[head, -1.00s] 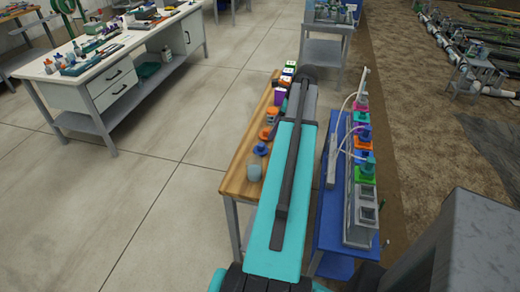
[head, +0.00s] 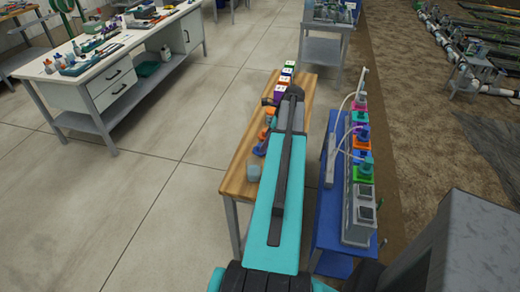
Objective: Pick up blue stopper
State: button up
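A small blue stopper (head: 258,151) lies on the wooden bench (head: 238,187), close to the left edge of my arm and partly covered by it. Orange pieces (head: 264,136) sit just behind it. My teal and dark arm stretches away over the bench and hides much of its right side. My gripper's fingers cannot be made out; they are hidden beyond or under the arm.
A pale grey-blue cup (head: 254,172) stands nearer on the bench. Labelled coloured boxes (head: 285,78) stand at its far end. To the right, a blue bench (head: 325,225) carries a grey rack with coloured fittings (head: 361,150). Open floor lies to the left.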

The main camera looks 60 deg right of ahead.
aim_at(260, 145)
jog(key=shift+f, duration=0.1)
jog(key=shift+p+x, duration=0.8)
jog(key=shift+x, duration=0.3)
jog(key=shift+p+x, duration=0.4)
jog(key=shift+x, duration=1)
jog(key=shift+w+d, duration=0.1)
jog(key=c, duration=1.1)
jog(key=shift+r+b, duration=0.7)
jog(key=shift+r, duration=0.5)
jog(key=s+d+r+b, duration=0.1)
jog(key=s, duration=0.4)
jog(key=s+d+b, duration=0.1)
jog(key=s+b, duration=0.1)
jog(key=s, duration=0.3)
jog(key=s+d+r+b, duration=0.1)
jog(key=s, duration=0.4)
jog(key=shift+s+d+r+b, duration=0.3)
jog(key=shift+r+b, duration=0.05)
jog(key=shift+b, duration=0.05)
